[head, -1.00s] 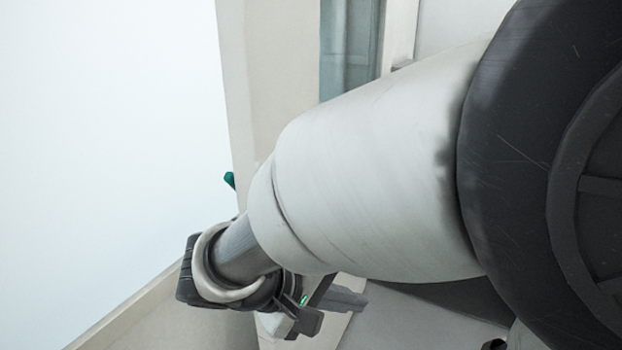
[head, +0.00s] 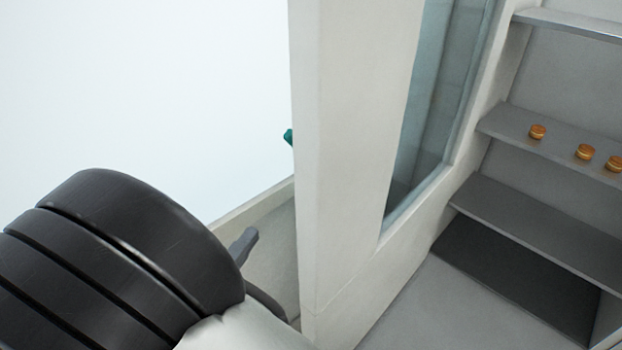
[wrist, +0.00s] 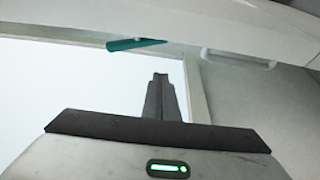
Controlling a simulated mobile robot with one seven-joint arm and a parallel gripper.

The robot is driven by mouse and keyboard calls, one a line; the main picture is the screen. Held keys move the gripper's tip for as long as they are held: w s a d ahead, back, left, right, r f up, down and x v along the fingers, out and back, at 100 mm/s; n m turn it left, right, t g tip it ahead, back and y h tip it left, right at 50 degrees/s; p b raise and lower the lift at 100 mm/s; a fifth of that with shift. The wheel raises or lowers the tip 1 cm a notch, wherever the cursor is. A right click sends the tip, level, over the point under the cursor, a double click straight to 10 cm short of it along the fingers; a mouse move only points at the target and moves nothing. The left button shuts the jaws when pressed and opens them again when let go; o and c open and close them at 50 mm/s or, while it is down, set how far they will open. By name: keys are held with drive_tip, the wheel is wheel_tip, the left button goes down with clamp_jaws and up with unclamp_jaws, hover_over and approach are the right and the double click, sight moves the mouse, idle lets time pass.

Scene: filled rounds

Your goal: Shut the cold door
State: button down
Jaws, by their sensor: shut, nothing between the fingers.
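The cold door (head: 335,150) stands open in the head view, a pale frame around a glass pane (head: 430,110), with the shelved interior to its right. A teal piece (head: 288,138) sticks out past the door's left edge. In the wrist view a teal piece (wrist: 135,44) shows below a pale band, beyond and above the fingertips. My gripper (wrist: 160,95) is shut and empty, with a visible gap in the picture between it and the teal piece. In the head view, only a grey tip (head: 244,247) shows past my arm, left of the door; the rest is hidden.
Grey shelves (head: 535,225) stand at right; one bears several small round orange-brown items (head: 585,152). A pale ledge (head: 255,205) runs behind the door at left. The area above it is blank white. The wrist view shows a pale oblong bar (wrist: 238,58) at right.

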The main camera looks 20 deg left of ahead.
drive_tip(key=w+d+p, duration=0.3)
drive_tip(key=w+d, duration=0.1)
drive_tip(key=w, duration=0.3)
drive_tip(key=shift+w, duration=0.25)
drive_tip(key=shift+d, duration=0.1)
